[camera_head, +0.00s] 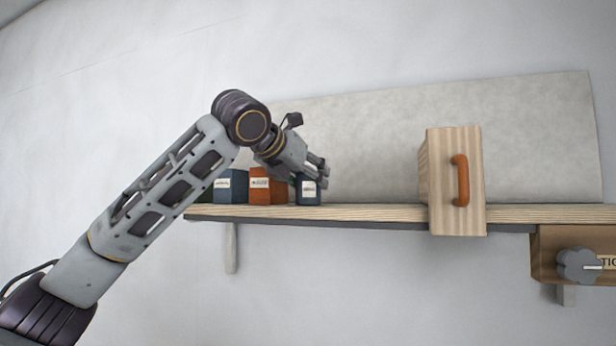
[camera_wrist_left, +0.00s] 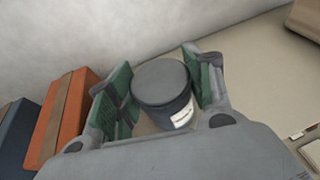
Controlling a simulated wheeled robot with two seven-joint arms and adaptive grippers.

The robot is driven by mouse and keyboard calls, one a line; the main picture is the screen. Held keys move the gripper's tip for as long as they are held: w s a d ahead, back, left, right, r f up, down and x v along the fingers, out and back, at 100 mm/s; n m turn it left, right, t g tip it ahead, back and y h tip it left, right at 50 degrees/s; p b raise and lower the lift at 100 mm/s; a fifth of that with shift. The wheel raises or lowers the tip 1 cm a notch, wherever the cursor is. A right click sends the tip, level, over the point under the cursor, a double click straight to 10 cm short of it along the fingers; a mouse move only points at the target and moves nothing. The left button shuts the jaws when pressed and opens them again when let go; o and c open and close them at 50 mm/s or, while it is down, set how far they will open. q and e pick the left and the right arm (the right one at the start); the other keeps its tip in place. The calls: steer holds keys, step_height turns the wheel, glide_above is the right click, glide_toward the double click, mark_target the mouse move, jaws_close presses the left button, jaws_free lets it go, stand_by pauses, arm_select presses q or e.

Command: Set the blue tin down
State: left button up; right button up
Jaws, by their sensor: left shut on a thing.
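The blue tin (camera_head: 308,191) is a small dark blue cylinder with a pale label, low at the shelf surface in the head view. In the left wrist view the tin (camera_wrist_left: 163,88) shows its round grey lid and part of its label. My left gripper (camera_head: 311,178) is shut around the tin from above, with a green-padded finger on each side in the wrist view. The tin looks upright. Its base is at or just above the wooden shelf (camera_head: 370,213); I cannot tell whether it touches. My right gripper is not in view.
An orange box (camera_head: 260,190) and a blue box (camera_head: 231,187) stand left of the tin. A wooden box with an orange handle (camera_head: 460,180) sits farther right, jutting past the shelf edge. The shelf between tin and wooden box is clear. A brown box (camera_head: 560,245) with a grey knob hangs lower right.

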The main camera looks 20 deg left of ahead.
arm_select(q)
steer(key=o, duration=1.2)
steer(key=shift+c, duration=0.2)
steer(key=shift+s+a+r, duration=0.1)
steer(key=shift+s+r, duration=0.1)
steer(key=shift+s, duration=0.2)
steer(key=b+v, duration=0.2)
steer(key=v, duration=0.9)
steer(key=shift+b, duration=0.4)
